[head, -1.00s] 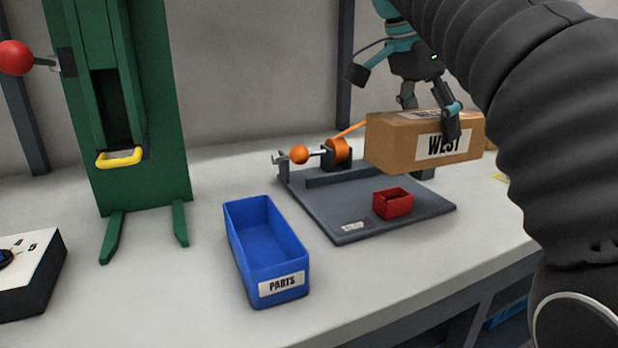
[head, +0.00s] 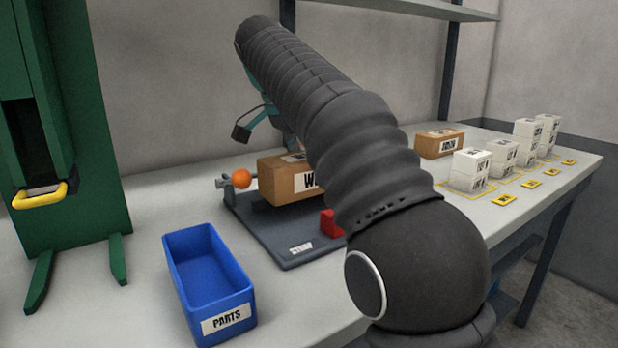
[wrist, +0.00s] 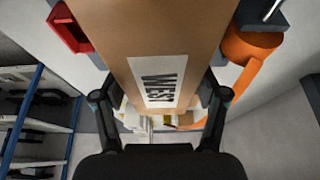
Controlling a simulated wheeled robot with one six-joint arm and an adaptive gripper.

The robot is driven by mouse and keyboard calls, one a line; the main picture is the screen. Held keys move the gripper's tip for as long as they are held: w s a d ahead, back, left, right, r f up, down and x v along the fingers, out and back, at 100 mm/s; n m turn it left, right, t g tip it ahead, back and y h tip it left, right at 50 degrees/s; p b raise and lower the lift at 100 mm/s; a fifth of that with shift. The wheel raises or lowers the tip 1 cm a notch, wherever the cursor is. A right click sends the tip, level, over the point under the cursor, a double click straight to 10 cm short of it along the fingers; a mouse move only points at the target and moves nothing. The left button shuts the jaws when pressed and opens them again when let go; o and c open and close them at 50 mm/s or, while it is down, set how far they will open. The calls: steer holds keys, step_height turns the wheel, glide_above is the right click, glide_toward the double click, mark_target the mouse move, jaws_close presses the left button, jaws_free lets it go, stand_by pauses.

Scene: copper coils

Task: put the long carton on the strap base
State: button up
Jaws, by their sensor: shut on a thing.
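The long carton, a brown box with a WEST label (head: 281,183), is held over the grey strap base (head: 288,258). In the head view my arm hides most of the gripper.
A blue PARTS bin (head: 213,275) stands left of the base. A green press (head: 75,130) is far left. Another brown carton (head: 440,143) and several white boxes (head: 472,165) stand right.

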mark_target(299, 156)
steer(key=shift+f+b, duration=0.55)
steer(key=shift+f, duration=1.3)
steer(key=shift+f, duration=0.15)
steer(key=o, duration=1.6)
steer(key=p+v, duration=0.1)
steer(key=v, duration=0.4)
steer(key=shift+r+p, duration=0.35)
steer(key=shift+r, duration=0.05)
steer(key=shift+v, duration=1)
